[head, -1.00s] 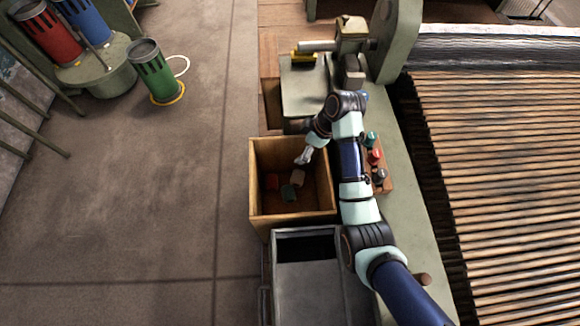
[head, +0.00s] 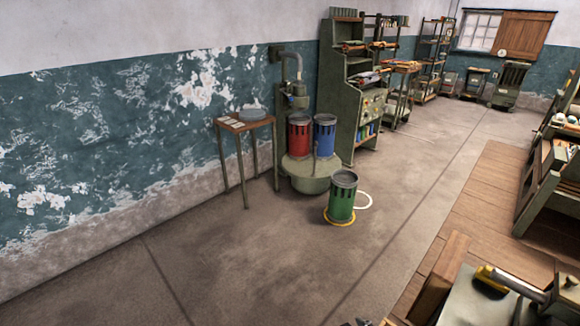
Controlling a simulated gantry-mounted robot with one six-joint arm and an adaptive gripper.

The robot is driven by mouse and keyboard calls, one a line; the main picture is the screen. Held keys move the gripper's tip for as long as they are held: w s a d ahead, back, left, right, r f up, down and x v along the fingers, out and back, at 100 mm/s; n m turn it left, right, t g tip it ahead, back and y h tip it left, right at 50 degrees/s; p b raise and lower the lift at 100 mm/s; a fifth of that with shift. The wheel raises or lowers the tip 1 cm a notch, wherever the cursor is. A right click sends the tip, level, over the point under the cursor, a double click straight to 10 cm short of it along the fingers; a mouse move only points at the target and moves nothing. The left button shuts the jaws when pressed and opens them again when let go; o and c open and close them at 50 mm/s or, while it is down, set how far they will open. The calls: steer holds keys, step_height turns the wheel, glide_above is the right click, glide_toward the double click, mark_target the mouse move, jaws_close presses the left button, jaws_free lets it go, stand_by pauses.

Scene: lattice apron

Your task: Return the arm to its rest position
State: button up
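My gripper is not in the head view now, and my arm cannot be made out. A small dark shape is cut off by the bottom edge, and I cannot tell what it is. The wooden bin and the blocks in it are outside the picture. A corner of the green work machine (head: 480,309) shows at the bottom right, with a yellow-and-black part (head: 490,280) on it.
A green slotted canister (head: 342,200) stands on the floor inside a yellow ring. Red (head: 299,136) and blue (head: 325,137) canisters stand on a round green base (head: 311,177). A small table (head: 244,125) and a shelf (head: 352,90) stand along the wall. The concrete floor (head: 200,260) is mostly clear.

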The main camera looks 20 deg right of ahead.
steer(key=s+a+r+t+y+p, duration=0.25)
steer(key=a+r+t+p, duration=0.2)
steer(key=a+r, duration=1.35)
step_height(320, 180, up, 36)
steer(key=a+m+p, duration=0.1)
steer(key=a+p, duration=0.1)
steer(key=p, duration=3.5)
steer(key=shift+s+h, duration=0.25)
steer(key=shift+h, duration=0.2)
